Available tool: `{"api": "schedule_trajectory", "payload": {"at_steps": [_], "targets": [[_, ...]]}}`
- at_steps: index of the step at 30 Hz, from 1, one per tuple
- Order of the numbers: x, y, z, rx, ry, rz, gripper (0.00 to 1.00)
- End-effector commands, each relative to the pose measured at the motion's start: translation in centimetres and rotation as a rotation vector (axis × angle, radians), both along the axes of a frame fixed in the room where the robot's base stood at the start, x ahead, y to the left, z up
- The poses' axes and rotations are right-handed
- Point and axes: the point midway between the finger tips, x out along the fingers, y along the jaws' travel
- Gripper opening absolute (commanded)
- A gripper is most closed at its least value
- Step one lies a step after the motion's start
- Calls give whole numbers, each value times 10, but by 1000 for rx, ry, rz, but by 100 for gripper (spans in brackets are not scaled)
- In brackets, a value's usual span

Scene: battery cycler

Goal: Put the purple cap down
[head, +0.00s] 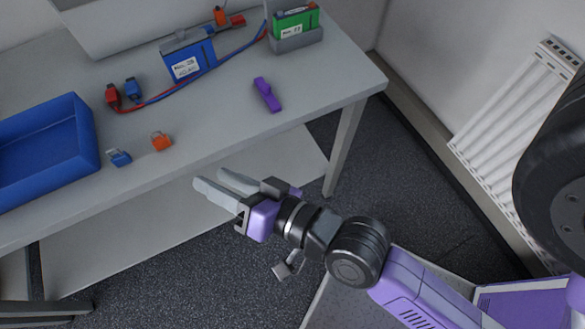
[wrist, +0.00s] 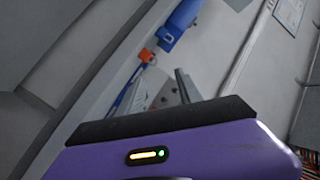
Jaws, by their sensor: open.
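The purple cap (head: 267,95) lies on the grey table top (head: 225,110), near its right end and below the green battery in the head view. Nothing touches it. My gripper (head: 211,182) is open and empty, off the table's front edge and apart from the cap, with its fingers pointing left. In the wrist view the fingers of my gripper (wrist: 168,88) show partly behind the dark housing. I cannot make out the cap in the wrist view.
A blue tray (head: 88,143), a blue clip (head: 120,158) and an orange clip (head: 161,141) are on the table's left and front. A blue battery (head: 187,61) with cables and a green battery (head: 296,20) in a holder stand behind. Table around the cap is clear.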

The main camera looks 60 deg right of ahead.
Motion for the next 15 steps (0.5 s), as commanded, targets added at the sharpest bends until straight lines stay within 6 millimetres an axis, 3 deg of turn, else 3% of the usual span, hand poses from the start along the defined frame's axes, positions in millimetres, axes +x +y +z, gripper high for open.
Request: {"api": "schedule_trajectory", "payload": {"at_steps": [1, 3, 9, 15], "targets": [[-24, -2, -14, -61, 33, 1, 42], [-54, -9, -25, -166, 61, 4, 42], [-132, -33, -38, -482, 109, 74, 42], [-172, -47, -33, -684, 109, 153, 42]]}}
